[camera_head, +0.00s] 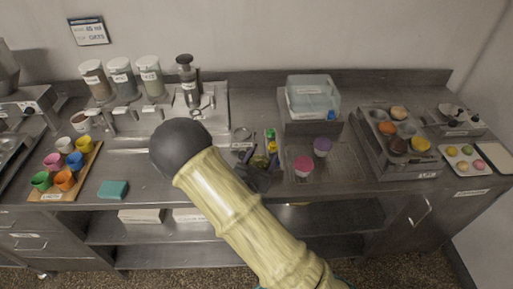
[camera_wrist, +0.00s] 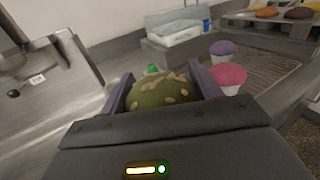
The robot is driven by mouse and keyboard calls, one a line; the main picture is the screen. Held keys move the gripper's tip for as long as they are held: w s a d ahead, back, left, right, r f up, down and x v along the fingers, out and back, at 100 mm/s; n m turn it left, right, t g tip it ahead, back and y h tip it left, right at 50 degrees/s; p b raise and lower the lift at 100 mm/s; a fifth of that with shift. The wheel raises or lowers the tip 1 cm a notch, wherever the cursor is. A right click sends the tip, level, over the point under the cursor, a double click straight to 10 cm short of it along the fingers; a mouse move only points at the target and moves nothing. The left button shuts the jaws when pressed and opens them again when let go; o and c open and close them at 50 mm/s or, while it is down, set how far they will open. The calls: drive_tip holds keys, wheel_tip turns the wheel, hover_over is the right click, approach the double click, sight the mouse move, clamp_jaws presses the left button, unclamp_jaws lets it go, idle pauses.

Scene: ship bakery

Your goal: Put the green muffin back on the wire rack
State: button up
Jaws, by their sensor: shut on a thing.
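The green muffin (camera_wrist: 160,92), topped with pale flakes, is between the two purple-grey fingers of my gripper (camera_wrist: 163,88), which is shut on it. In the head view my gripper (camera_head: 258,166) is over the counter just left of the wire rack (camera_head: 338,172), and only a little of the green muffin (camera_head: 260,160) shows there. The rack also shows in the wrist view (camera_wrist: 268,72), to the right of the muffin. A pink muffin (camera_head: 303,165) and a purple muffin (camera_head: 322,147) stand on the rack. Whether the green muffin touches the surface below is hidden.
A clear lidded box (camera_head: 312,97) stands behind the rack. A muffin tray (camera_head: 393,158) is to its right. Small green and orange items (camera_head: 270,139) are behind my gripper. The rack's front right is bare.

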drive_tip(key=s+d+f+n+y+p, duration=0.1)
drive_tip(key=d+f+y+p, duration=0.1)
drive_tip(key=p, duration=0.1)
drive_tip(key=s+d+f+n+t+y+p, duration=0.1)
drive_tip(key=d+f+n+y+p, duration=0.1)
drive_tip(key=d+y+p, duration=0.1)
drive_tip(key=s+d+f+n+t+y+p, duration=0.1)
drive_tip(key=d+f+n+y+p, duration=0.1)
drive_tip(key=p, duration=0.2)
drive_tip(key=shift+s+d+p, duration=0.15)
drive_tip(key=shift+s+p, duration=0.15)
drive_tip(key=shift+s, duration=0.1)
drive_tip(key=shift+s+d+f+n+y+p, duration=0.3)
drive_tip(key=shift+s+d+f+y, duration=0.15)
drive_tip(key=shift+y, duration=0.25)
drive_tip(key=shift+f, duration=0.1)
